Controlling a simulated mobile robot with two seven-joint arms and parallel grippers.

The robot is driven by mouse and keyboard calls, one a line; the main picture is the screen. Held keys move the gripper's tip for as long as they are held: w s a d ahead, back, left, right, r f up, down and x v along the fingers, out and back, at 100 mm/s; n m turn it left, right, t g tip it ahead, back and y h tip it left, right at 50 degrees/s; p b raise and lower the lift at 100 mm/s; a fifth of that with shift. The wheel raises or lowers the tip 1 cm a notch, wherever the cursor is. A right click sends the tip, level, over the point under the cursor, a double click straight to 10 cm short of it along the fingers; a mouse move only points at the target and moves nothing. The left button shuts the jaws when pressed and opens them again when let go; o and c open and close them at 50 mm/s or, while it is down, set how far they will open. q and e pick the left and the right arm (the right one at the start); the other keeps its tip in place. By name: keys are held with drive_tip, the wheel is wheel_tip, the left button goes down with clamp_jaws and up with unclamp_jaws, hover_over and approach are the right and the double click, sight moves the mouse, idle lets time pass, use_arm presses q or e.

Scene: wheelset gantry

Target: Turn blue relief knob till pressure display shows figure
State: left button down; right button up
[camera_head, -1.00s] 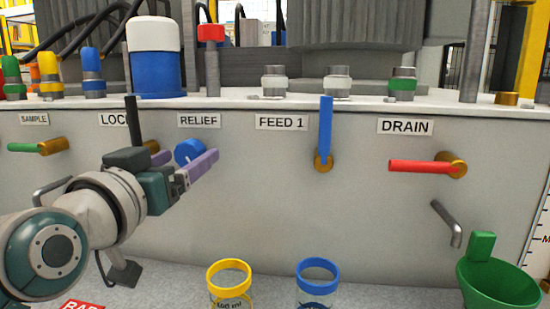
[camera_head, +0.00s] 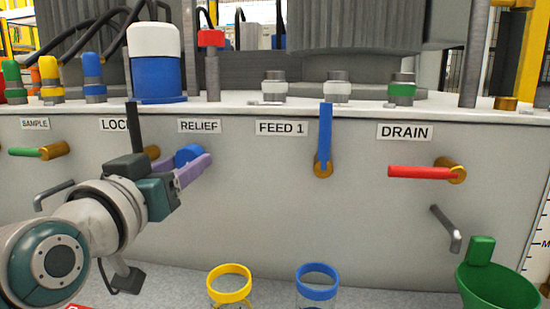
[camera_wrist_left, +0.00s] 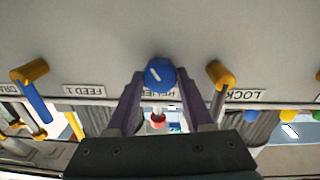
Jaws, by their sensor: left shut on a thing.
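The blue relief knob (camera_head: 187,154) sits on the panel's front under the RELIEF label (camera_head: 199,126). In the left wrist view, which is turned upside down, the knob (camera_wrist_left: 159,75) shows a short white slanted mark on its face. My left gripper (camera_head: 192,165) has its purple fingers on either side of the knob, and it is shut on it. The fingers (camera_wrist_left: 160,88) partly hide the label behind. I see no readable pressure display. My right gripper is out of view.
A brass LOCK valve with a black handle (camera_head: 132,128) is close left of my gripper. The blue FEED 1 handle (camera_head: 325,130) and red DRAIN handle (camera_head: 420,172) are to the right. Yellow-rimmed (camera_head: 229,270) and blue-rimmed (camera_head: 317,268) jars and a green funnel (camera_head: 498,290) stand below.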

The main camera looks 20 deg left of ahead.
use_arm(q)
drive_tip(key=n+p, duration=0.1)
drive_tip(key=p, duration=0.1)
drive_tip(key=n+p, duration=0.1)
drive_tip(key=n, duration=0.1)
drive_tip(key=shift+r+p, duration=0.25)
drive_tip(key=shift+p, duration=0.15)
drive_tip(key=shift+f+n, duration=0.2)
drive_tip(key=shift+n, duration=0.5)
drive_tip(key=shift+c, duration=1.5)
unclamp_jaws()
